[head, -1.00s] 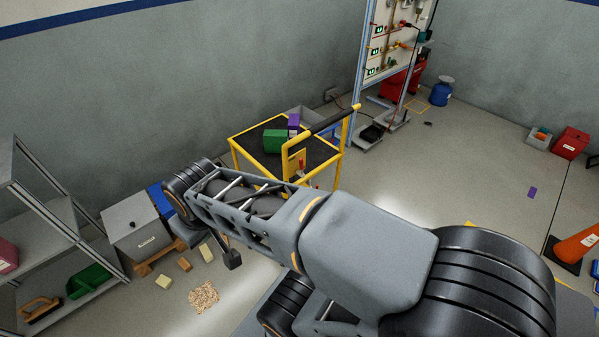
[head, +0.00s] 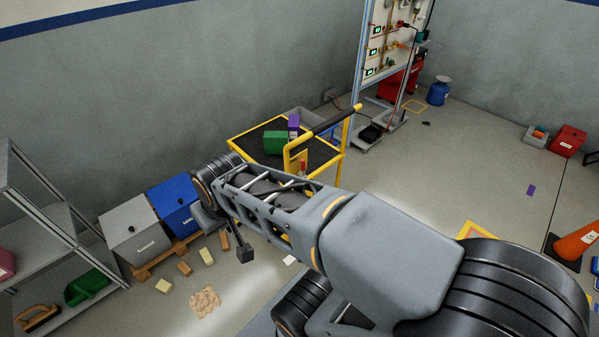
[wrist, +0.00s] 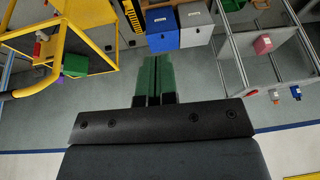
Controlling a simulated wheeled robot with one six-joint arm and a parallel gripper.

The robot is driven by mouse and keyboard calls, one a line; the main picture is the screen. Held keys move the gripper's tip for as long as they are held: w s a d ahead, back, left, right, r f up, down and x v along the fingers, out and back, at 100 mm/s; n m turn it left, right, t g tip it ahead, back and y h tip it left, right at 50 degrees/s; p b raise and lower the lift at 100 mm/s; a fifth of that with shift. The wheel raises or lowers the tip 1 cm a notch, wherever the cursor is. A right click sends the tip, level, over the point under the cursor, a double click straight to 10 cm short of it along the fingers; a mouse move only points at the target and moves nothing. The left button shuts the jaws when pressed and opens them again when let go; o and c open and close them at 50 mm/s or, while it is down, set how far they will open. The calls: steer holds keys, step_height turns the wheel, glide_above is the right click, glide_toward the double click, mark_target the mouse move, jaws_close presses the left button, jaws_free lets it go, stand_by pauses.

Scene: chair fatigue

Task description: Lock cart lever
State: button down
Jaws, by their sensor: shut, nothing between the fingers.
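The yellow cart (head: 236,150) with a dark deck stands near the back wall in the head view. A small red lever (head: 303,168) shows by the plate under its black-gripped handle, partly hidden behind my arm. In the wrist view the yellow cart frame (wrist: 88,34) fills the upper left, with the red lever (wrist: 40,37) near the left edge. My gripper (wrist: 155,62) has green fingers, shut together and empty. I cannot tell the lever's exact position.
A green box (head: 276,141) and a purple box (head: 293,122) lie on the cart. A blue bin (head: 178,205) and a grey bin (head: 133,233) stand left of it, beside a grey shelf (head: 45,225). Several small blocks lie on the floor. Open floor lies right of the cart.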

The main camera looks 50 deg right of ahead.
mark_target(303, 169)
steer(key=w+d+f+m+t+h+b, duration=0.2)
steer(key=w+d+f+m+t+b, duration=0.3)
steer(key=w+b, duration=0.4)
steer(key=w+d+f+m+t+h+b, duration=0.15)
steer(key=w+f+m+t+b, duration=0.25)
steer(key=w+f+m+b, duration=0.5)
steer(key=w+d+f+m+g+h+b, duration=0.2)
steer(key=d+f+m+h+b, duration=0.3)
steer(key=d+m+h+b, duration=0.6)
steer(key=s+d+f+m+g+h+b, duration=0.1)
steer(key=s+d+f+m+g+h, duration=0.3)
steer(key=s+d+f+m+g, duration=0.2)
steer(key=d+f+m+g, duration=0.1)
steer(key=d+m+g, duration=0.1)
steer(key=d+m, duration=0.1)
steer(key=shift+g+h, duration=0.35)
steer(key=shift+g, duration=0.05)
steer(key=shift+s+d, duration=0.1)
steer(key=d+b, duration=0.1)
steer(key=d, duration=0.3)
steer(key=w+d+b, duration=0.1)
steer(key=d, duration=0.4)
steer(key=d+r+b, duration=0.1)
steer(key=d, duration=0.3)
steer(key=shift+w+d, duration=0.3)
steer(key=shift+w, duration=0.1)
steer(key=shift+r, duration=0.1)
